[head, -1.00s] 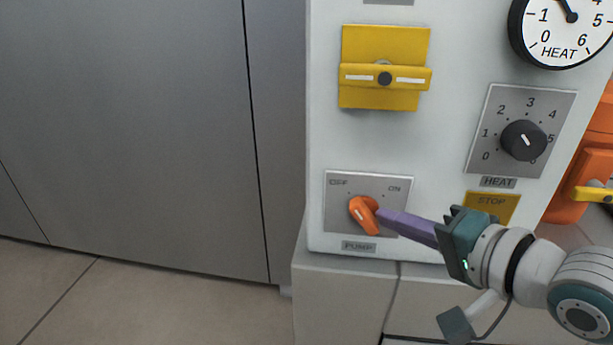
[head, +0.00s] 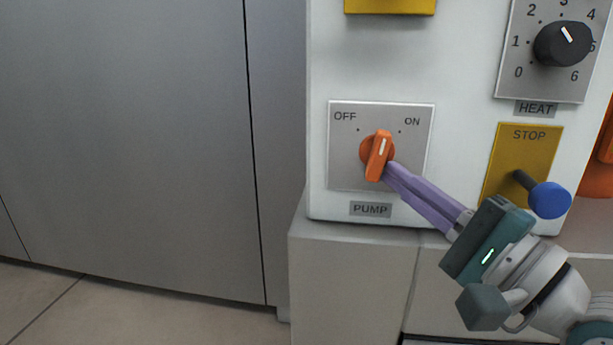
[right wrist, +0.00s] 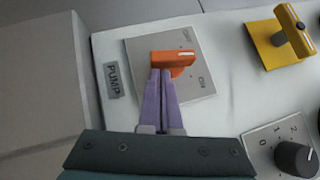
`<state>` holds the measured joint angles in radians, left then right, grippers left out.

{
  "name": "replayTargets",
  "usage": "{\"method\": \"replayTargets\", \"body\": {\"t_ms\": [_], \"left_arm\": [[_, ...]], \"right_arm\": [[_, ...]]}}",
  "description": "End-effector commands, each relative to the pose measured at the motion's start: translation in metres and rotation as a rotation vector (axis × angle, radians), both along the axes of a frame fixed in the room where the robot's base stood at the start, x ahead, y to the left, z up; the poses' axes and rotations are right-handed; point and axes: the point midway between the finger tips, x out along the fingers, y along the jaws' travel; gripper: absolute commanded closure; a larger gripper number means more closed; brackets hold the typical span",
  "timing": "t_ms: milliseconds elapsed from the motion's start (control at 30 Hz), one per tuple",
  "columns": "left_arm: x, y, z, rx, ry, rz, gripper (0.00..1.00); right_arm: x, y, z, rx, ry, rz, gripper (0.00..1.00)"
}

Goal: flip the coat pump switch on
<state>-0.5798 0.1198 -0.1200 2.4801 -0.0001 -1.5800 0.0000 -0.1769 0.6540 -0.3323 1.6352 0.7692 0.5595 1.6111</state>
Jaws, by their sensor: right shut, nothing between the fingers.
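The orange pump switch (head: 378,156) sits on a grey plate (head: 345,170) marked OFF at upper left and ON at upper right, above a PUMP label (head: 370,209). Its white mark points up and slightly right, between the OFF and ON dots, a little nearer ON. My right gripper (head: 390,172) has its purple fingers shut with nothing between them. Their tips are at the lower right side of the knob and appear to touch it. In the right wrist view the fingertips (right wrist: 160,73) meet the orange knob (right wrist: 172,57). My left gripper is not in view.
A blue-tipped lever (head: 548,198) on the yellow STOP plate (head: 520,150) stands close above my right gripper. A black HEAT dial (head: 562,44) is higher up. A yellow part (head: 390,5) is at the top edge. Free room lies left of the white panel.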

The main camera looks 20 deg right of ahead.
Motion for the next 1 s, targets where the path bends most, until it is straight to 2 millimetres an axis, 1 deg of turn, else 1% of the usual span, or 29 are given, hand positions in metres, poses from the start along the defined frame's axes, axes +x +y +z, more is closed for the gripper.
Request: {"method": "replayTargets", "body": {"t_ms": [33,200,400,700,1000], "left_arm": [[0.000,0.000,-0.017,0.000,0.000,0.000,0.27],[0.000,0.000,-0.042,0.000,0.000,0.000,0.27],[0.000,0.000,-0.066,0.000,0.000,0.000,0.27],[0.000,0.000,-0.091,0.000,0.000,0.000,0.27],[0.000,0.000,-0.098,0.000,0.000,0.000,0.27]], "right_arm": [[0.001,0.002,-0.010,0.033,-0.021,0.001,1.00],[0.003,0.005,-0.013,0.144,-0.089,0.001,1.00],[0.005,0.008,-0.014,0.260,-0.160,0.000,1.00],[0.008,0.012,-0.015,0.380,-0.233,0.000,1.00],[0.009,0.014,-0.012,0.427,-0.263,0.000,1.00]]}}
